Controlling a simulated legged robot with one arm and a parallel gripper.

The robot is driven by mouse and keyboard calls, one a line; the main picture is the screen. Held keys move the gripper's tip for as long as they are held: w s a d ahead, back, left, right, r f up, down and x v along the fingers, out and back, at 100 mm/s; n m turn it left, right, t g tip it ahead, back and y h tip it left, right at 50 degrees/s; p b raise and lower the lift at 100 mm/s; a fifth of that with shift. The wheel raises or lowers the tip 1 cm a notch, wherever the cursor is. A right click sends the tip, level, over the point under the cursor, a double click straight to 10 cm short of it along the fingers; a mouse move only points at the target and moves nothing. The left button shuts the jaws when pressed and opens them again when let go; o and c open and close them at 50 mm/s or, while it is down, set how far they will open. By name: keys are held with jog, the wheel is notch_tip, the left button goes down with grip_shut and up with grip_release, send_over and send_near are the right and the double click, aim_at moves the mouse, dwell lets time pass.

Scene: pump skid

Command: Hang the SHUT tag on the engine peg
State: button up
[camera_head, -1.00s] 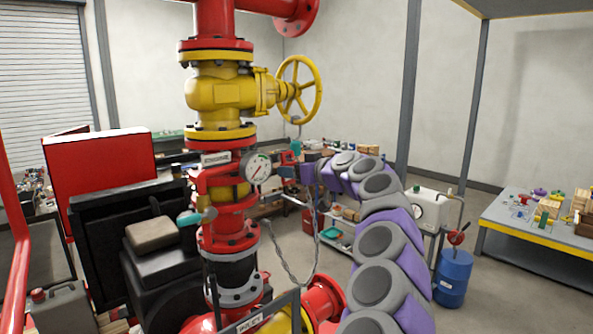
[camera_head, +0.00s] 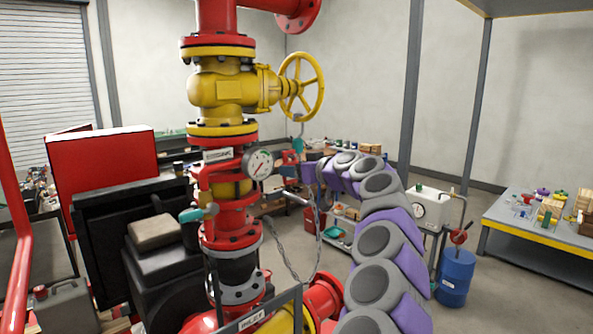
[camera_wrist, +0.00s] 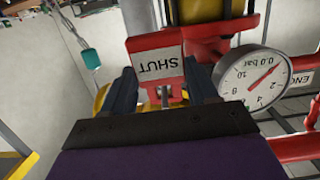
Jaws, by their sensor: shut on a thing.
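The red SHUT tag (camera_wrist: 158,65) is between the fingers of my gripper (camera_wrist: 160,92) in the wrist view. Its white label reads upside down. My gripper is shut on the tag's lower part as pictured. In the head view my gripper (camera_head: 292,161) is just right of the pressure gauge, small and partly hidden, so the tag is hard to make out there. A white label starting "EN" (camera_wrist: 301,79) shows at the right edge of the wrist view, beyond the gauge. The matching label plate (camera_head: 217,156) is left of the gauge in the head view. I cannot clearly make out the engine peg.
The gauge (camera_head: 258,164) stands close to my gripper and also shows in the wrist view (camera_wrist: 252,84). A teal piece (camera_head: 298,145) hangs below the yellow handwheel (camera_head: 301,87). A chain (camera_head: 288,258) loops below.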

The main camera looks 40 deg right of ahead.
jog(key=o, duration=1.1)
jog(key=shift+s, duration=0.15)
jog(key=s+r+b, duration=0.1)
jog(key=s, duration=0.4)
jog(key=s+d+r+b, duration=0.1)
jog(key=s, duration=0.5)
jog(key=s+r+b, duration=0.1)
jog(key=s, duration=0.4)
jog(key=shift+s+d, duration=0.25)
jog(key=shift+s, duration=0.1)
